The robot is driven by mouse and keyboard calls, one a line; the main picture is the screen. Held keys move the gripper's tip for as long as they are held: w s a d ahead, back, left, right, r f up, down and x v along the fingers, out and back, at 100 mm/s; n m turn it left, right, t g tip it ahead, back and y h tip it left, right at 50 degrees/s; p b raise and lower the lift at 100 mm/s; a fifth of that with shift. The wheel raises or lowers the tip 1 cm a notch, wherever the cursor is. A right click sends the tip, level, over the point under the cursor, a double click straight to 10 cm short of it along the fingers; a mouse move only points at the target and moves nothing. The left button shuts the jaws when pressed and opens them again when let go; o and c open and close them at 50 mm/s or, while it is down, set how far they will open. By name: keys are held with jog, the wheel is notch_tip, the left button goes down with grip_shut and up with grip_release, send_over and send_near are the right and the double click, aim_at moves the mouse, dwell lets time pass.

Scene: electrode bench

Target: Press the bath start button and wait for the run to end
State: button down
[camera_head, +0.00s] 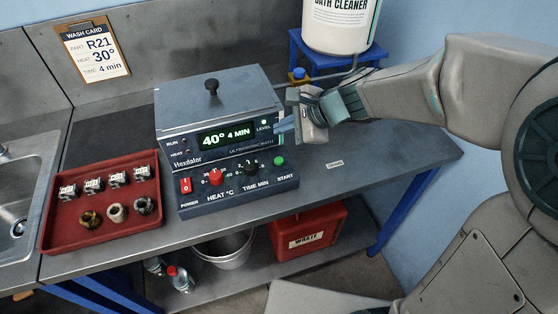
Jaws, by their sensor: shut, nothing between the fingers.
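The ultrasonic bath (212,105) stands on the grey bench with its lid on. Its green start button (280,161) is at the right end of the front panel. The display (226,136) reads 40° 4 MIN in green. The heat knob (215,177) is red and the time knob (251,166) is black. The red power switch (186,186) is at the panel's left. A small LEVEL light is lit green; the RUN and HEAT lights look dark. My gripper (281,126) is shut and empty, just right of the display and above the start button, apart from the button.
A wash card (92,48) on the back wall reads R21, 30°, 4 min. A red tray (70,234) with several small parts lies left of the bath. A bath cleaner tub (340,28) stands on a blue stand behind my arm.

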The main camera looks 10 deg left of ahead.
notch_tip(320, 180, down, 8)
jog(key=b, duration=0.6)
jog(key=shift+r, duration=0.15)
dwell(1.5)
jog(key=shift+f+b, duration=0.4)
jog(key=shift+b, duration=0.2)
jog(key=shift+f+b, duration=0.45)
dwell(0.5)
jog(key=shift+r, duration=0.15)
jog(key=shift+r+p, duration=0.75)
jog(key=shift+r, duration=0.05)
notch_tip(320, 180, up, 5)
jog(key=p, duration=0.4)
